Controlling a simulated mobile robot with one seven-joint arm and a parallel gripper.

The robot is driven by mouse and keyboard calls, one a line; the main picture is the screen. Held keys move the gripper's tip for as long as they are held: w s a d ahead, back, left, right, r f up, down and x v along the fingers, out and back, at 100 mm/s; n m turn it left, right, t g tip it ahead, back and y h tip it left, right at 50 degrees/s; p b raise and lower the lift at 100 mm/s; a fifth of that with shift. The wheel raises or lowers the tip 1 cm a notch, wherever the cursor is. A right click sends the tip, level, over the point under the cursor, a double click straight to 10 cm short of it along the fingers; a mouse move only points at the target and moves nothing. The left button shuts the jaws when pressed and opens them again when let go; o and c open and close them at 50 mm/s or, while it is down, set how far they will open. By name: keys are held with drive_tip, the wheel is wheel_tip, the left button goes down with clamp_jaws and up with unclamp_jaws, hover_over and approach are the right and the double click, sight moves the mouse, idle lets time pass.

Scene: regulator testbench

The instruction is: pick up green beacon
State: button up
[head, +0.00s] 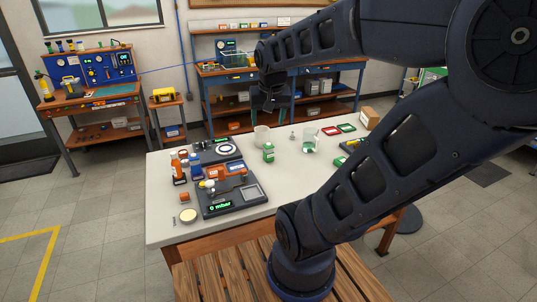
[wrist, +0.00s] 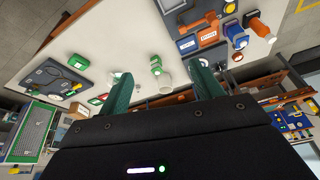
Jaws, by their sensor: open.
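The green beacon appears to be the small green, upright, bottle-like piece with a pale band (head: 268,153) near the middle of the white-topped table. It also shows in the wrist view (wrist: 156,65), between my fingers in the picture but beyond them. My gripper (head: 269,97) is above and behind it in the head view, over the far side of the table, apart from it. In the wrist view its two green fingers (wrist: 162,72) are spread wide with nothing held between them.
A white mug (head: 262,136) stands just behind the green piece. A glass beaker (head: 309,143) is to its right. A dark instrument with a green display (head: 232,196), an orange-capped bottle (head: 179,168) and a blue bottle (head: 196,164) are at left. The front-middle tabletop is clear.

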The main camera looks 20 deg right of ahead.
drive_tip(key=w+d+f+m+g+h, duration=0.1)
drive_tip(key=w+d+f+m, duration=0.2)
drive_tip(key=w, duration=0.4)
drive_tip(key=w+d+f+m+g+h, duration=0.1)
drive_tip(key=w+f+m, duration=0.3)
drive_tip(key=w, duration=0.4)
drive_tip(key=m+g+h, duration=0.2)
drive_tip(key=m, duration=0.5)
approach(270, 151)
drive_tip(key=w, duration=0.2)
drive_tip(key=shift+x, duration=5.75)
drive_tip(key=shift+w+d+r, duration=0.1)
drive_tip(key=shift+w+d, duration=0.05)
drive_tip(key=shift+c, duration=0.3)
drive_tip(key=c, duration=1.1)
